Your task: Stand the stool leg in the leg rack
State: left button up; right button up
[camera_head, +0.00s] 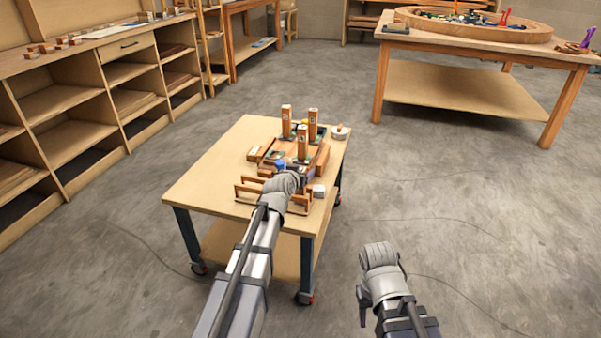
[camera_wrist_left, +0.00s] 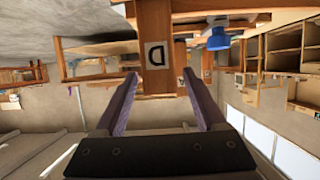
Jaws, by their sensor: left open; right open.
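A square wooden leg marked D (camera_wrist_left: 155,52) fills the upper middle of the left wrist view. Its end lies between the fingertips of my left gripper (camera_wrist_left: 160,82), which is open with a gap on each side. In the head view my left wrist reaches over the front of the cart and hides that gripper. Several wooden legs stand upright at the back of the cart: one at left (camera_head: 286,120), one at right (camera_head: 312,123), one nearer (camera_head: 302,145). Low wooden frames (camera_head: 246,192) lie around my left wrist. My right gripper (camera_head: 364,302) is open and empty, off the cart.
The wheeled cart (camera_head: 205,187) has bare top at its left. Shelves (camera_head: 65,100) and a large table (camera_head: 440,42) stand apart.

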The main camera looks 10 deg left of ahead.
pick_arm(q)
jog(key=shift+r, duration=0.1)
jog(key=shift+s+r, duration=0.1)
jog(key=shift+r, duration=0.05)
jog(key=p+v, duration=0.5)
jog(key=v, duration=0.7)
jog(key=s+d+f+m+g+h, duration=0.25)
jog(key=s+d+f+g, duration=0.55)
jog(key=d, duration=0.4)
jog(key=s+d+f+g+y, duration=0.1)
jog(key=s+f+g+y, duration=0.1)
jog(key=s, duration=0.6)
jog(key=s+d+f+g+y, duration=0.2)
jog(key=s+f+g, duration=0.1)
jog(key=s, duration=0.6)
jog(key=shift+d+f+m+g, duration=0.2)
jog(key=shift+f+m+g, duration=0.1)
jog(key=shift+m+g, duration=0.15)
